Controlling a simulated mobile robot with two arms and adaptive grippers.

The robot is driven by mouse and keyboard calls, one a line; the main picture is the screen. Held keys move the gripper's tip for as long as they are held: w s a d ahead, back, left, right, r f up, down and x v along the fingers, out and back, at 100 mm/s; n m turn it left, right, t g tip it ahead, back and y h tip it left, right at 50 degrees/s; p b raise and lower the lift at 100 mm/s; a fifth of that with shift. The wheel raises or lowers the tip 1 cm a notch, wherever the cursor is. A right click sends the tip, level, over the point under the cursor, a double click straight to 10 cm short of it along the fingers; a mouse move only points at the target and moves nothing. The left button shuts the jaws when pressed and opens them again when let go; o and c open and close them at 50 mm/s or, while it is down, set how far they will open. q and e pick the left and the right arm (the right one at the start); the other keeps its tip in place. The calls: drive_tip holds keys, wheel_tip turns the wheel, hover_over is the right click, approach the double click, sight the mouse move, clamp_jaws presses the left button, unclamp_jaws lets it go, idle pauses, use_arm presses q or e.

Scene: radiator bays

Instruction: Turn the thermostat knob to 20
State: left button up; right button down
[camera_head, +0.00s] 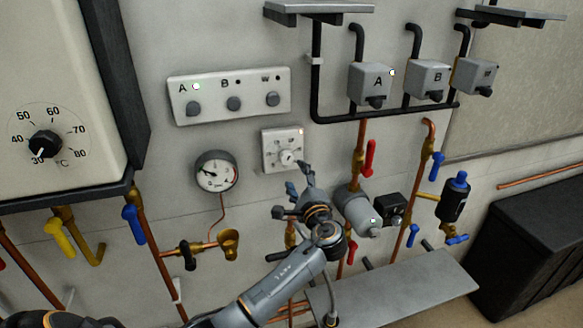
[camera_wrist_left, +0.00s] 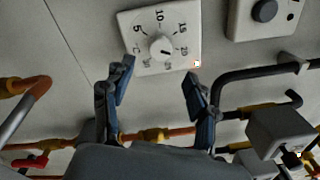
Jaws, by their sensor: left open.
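The thermostat is a white square plate (camera_head: 270,150) on the wall with a round white knob (camera_head: 287,157) and a small lit lamp at its corner. In the left wrist view, the plate (camera_wrist_left: 145,22) shows a dial with 5, 10, 15 and 20 readable, around the knob (camera_wrist_left: 162,47). The knob's pointer setting is too small to tell surely. My left gripper (camera_head: 296,190) is open and empty just below the thermostat. In the left wrist view, its fingertips (camera_wrist_left: 160,70) are spread below the knob, apart from it. My right gripper is not in view.
A switch panel (camera_head: 230,92) hangs above the thermostat and a pressure gauge (camera_head: 216,172) sits to its left. Copper pipes, a red-handled valve (camera_head: 369,158) and a grey cylinder (camera_head: 361,211) lie right of my gripper. A grey shelf (camera_head: 420,290) juts out below. A boiler (camera_head: 60,80) stands left.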

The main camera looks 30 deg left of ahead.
use_arm(q)
drive_tip(key=shift+v, duration=1.65)
drive_tip(key=shift+f, duration=0.1)
drive_tip(key=s+d+f+g+h+b, duration=0.1)
drive_tip(key=s+f+h+b, duration=0.25)
drive_tip(key=f, duration=1.45)
drive_tip(key=s+d+f+g+h+b, duration=0.2)
drive_tip(key=f+h, duration=0.2)
drive_tip(key=f, duration=1.3)
drive_tip(key=s+d+f+n+g+h+b, duration=0.1)
drive_tip(key=s+d+f+g+b, duration=0.1)
drive_tip(key=s+f, duration=0.7)
drive_tip(key=s+d+f+n+g+h+b, duration=0.15)
drive_tip(key=s+f, duration=0.35)
drive_tip(key=f, duration=0.8)
drive_tip(key=s+d+f+n+g+h+b, duration=0.1)
drive_tip(key=s+f+n, duration=0.2)
drive_tip(key=s+f, duration=0.3)
drive_tip(key=s+d+f+n+g+h+b, duration=0.1)
drive_tip(key=s+f, duration=0.5)
drive_tip(key=s, duration=1)
drive_tip(key=s+d+f+n+g+h+b, duration=0.1)
drive_tip(key=s+f+n+g+b, duration=0.1)
drive_tip(key=s+f, duration=0.5)
drive_tip(key=s+n+b, duration=0.1)
drive_tip(key=s+n, duration=0.1)
drive_tip(key=s, duration=0.3)
drive_tip(key=shift+d+n+h, duration=0.25)
drive_tip(key=shift+n+h, duration=0.1)
drive_tip(key=shift+h, duration=0.05)
